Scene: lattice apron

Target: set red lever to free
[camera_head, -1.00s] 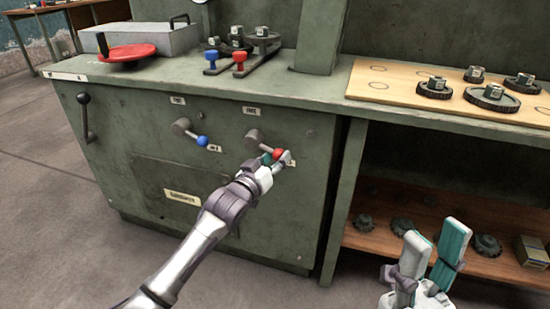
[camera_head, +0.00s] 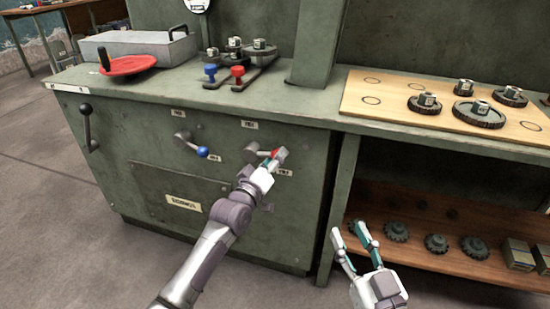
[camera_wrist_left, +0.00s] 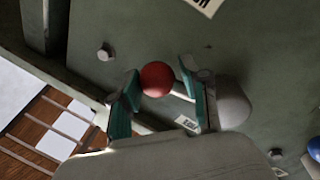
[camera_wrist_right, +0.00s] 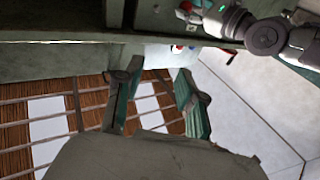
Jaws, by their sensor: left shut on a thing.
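The red lever sits on the front of the green cabinet. Its round grey hub (camera_head: 253,152) is fixed to the panel, and its arm points right, close to level, ending in a red knob (camera_head: 281,153). A label (camera_head: 249,125) is above the hub, and another label (camera_head: 284,172) is below and right of the knob. My left gripper (camera_head: 273,160) is shut on the red lever at its knob end. In the left wrist view the red ball (camera_wrist_left: 156,78) sits between the two fingers. My right gripper (camera_head: 350,232) is open and empty in front of the lower shelf.
A blue-knobbed lever (camera_head: 202,152) is left of the red one. A black handle (camera_head: 87,125) is further left. A red handwheel (camera_head: 127,65), a grey box and small red and blue knobs stand on top. A wooden board (camera_head: 385,100) with gears lies right.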

